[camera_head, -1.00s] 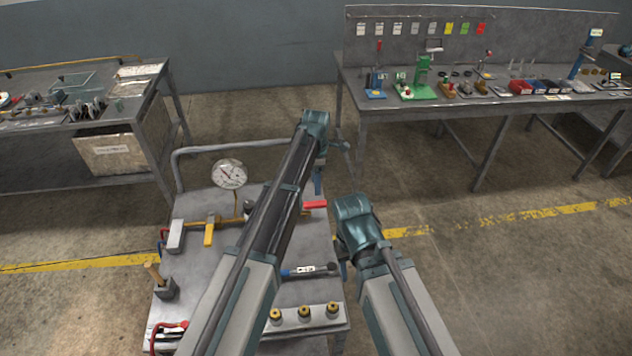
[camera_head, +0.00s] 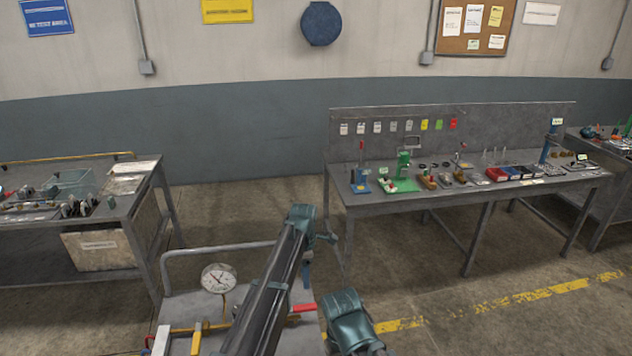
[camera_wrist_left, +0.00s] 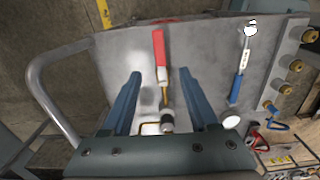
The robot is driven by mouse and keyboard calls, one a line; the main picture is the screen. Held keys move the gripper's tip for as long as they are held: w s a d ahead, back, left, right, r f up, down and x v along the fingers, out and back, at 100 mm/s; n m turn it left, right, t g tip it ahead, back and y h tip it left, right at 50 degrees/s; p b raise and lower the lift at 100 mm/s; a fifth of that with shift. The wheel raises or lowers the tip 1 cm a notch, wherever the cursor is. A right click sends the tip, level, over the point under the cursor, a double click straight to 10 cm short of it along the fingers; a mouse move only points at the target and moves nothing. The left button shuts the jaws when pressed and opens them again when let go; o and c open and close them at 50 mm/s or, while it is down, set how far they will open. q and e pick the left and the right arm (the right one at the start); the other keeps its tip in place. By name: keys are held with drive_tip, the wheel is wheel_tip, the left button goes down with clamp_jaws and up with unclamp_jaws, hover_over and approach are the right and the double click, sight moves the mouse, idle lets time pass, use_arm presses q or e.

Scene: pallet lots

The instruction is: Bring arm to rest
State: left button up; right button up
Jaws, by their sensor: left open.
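My left arm (camera_head: 275,290) reaches up over a grey cart in the head view. Its wrist is bent downward and mostly hides the left gripper (camera_head: 306,278). In the left wrist view the left gripper (camera_wrist_left: 160,76) is open, with two blue fingers spread apart and nothing held. A red-handled tool (camera_wrist_left: 159,48) lies on the cart top, seen between the fingers; its red part also shows in the head view (camera_head: 303,308). My right arm (camera_head: 350,322) shows only as a teal joint at the bottom; its gripper is not visible.
The cart (camera_head: 180,305) carries a round gauge (camera_head: 218,278) and has a raised rail handle (camera_head: 215,250). A long workbench (camera_head: 410,203) with small parts stands at the back right, another table (camera_head: 140,200) at left. Open floor lies between them.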

use_arm(q)
drive_tip(key=s+f+m+y+b, duration=0.1)
drive_tip(key=s+f+m+b, duration=0.1)
drive_tip(key=s+m, duration=2.2)
drive_tip(key=s, duration=0.6)
drive_tip(key=shift+a+f, duration=0.15)
drive_tip(key=shift+a, duration=0.2)
use_arm(e)
wheel_tip(320, 180, down, 2)
drive_tip(key=shift+f, duration=0.2)
use_arm(q)
drive_tip(key=shift+s, duration=0.1)
